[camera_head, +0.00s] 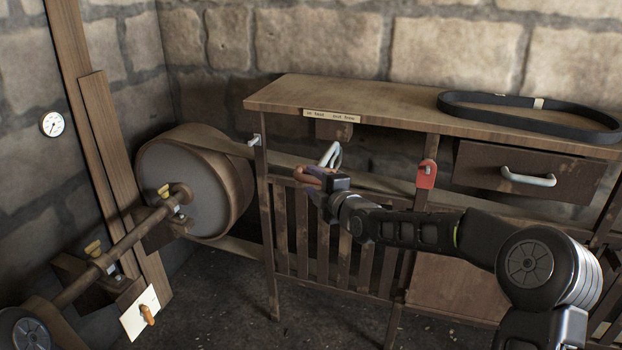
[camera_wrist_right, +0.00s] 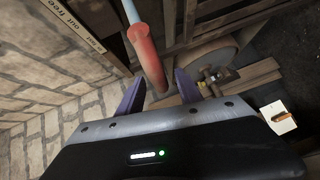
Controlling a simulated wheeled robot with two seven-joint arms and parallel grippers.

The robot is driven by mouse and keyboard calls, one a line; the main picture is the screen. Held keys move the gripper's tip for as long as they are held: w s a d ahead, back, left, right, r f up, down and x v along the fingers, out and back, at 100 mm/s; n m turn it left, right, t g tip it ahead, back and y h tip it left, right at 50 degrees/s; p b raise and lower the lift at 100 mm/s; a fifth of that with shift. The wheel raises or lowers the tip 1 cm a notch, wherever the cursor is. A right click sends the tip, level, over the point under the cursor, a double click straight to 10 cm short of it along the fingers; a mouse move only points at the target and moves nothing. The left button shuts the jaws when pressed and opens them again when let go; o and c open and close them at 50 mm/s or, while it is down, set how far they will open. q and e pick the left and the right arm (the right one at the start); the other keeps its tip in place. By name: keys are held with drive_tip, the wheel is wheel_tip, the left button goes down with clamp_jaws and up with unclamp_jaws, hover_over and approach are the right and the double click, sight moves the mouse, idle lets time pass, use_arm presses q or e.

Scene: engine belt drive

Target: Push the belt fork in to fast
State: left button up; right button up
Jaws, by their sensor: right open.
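The belt fork's handle has a pale metal rod (camera_head: 331,155) that comes from under the bench top and ends in a red grip (camera_wrist_right: 147,58). My right gripper (camera_wrist_right: 160,90) is open, and the grip's end shows between its two purple fingertips in the right wrist view. I cannot tell whether a finger touches it. In the head view my right gripper (camera_head: 312,175) is in front of the bench, below a label strip (camera_head: 332,116) about "in fast" and "out free", and partly hides the grip. My left gripper is not in view.
A wooden bench (camera_head: 290,92) carries a loose black belt (camera_head: 500,104). A drawer (camera_head: 530,172) and a red tag (camera_head: 427,174) are on its front. A large pulley drum (camera_head: 185,190) and shaft (camera_head: 130,242) stand at left. A slatted guard (camera_head: 300,235) is below my gripper.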

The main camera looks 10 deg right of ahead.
drive_tip(key=shift+x, duration=0.85)
clamp_jaws()
idle(0.8)
